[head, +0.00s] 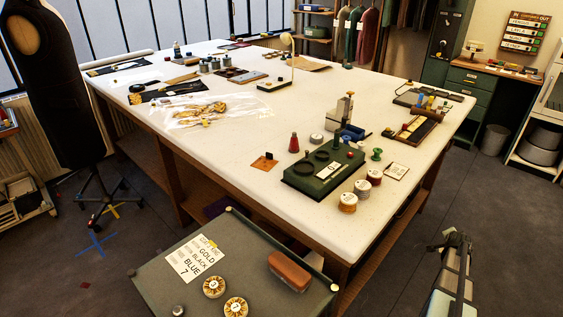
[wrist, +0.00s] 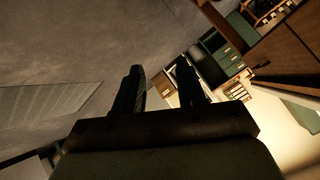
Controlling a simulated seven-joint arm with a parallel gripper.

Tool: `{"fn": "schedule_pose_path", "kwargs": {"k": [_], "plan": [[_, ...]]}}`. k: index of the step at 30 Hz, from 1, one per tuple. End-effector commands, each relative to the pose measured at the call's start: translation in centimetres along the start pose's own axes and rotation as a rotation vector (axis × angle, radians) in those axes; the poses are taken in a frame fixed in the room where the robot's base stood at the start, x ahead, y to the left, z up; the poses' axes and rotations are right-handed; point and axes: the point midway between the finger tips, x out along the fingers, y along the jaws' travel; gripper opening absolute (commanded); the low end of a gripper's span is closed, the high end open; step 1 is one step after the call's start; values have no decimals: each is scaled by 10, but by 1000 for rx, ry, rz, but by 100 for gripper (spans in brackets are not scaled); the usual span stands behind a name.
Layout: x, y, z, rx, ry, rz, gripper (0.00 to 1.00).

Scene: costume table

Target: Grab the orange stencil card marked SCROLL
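A small orange-brown card (head: 264,164) lies flat on the white table, left of the green device, with a small dark shape at its upper edge. It may be the stencil card; no SCROLL lettering can be read on it from here. My gripper (head: 452,240) is at the lower right of the head view, off the table's right side and far from the card. In the wrist view my gripper (wrist: 159,68) has its two dark fingers apart with nothing visible between them. The card cannot be made out in the wrist view.
The green device (head: 322,172) stands near the table's front corner. Thread spools (head: 362,188), a red bottle (head: 294,143) and a pale card (head: 396,171) are around it. A grey cart (head: 150,270) stands in front. The table's middle (head: 250,130) is mostly clear.

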Motion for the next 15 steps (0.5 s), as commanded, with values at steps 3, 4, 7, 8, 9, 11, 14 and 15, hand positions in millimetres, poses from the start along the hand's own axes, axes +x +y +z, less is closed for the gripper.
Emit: {"fn": "schedule_pose_path", "kwargs": {"k": [3, 4, 7, 8, 9, 11, 14, 15], "plan": [[-1, 0, -58, 68, 85, -26, 39], [-2, 0, -71, 82, 104, -33, 39], [-6, 1, -104, 122, 155, -51, 39], [-7, 1, -114, 131, 169, -56, 39], [-8, 2, -126, 145, 186, -63, 39], [-11, 3, -142, 163, 210, -72, 39], [-16, 5, -166, 189, 247, -86, 39], [-17, 5, -175, 199, 260, -91, 39]]}}
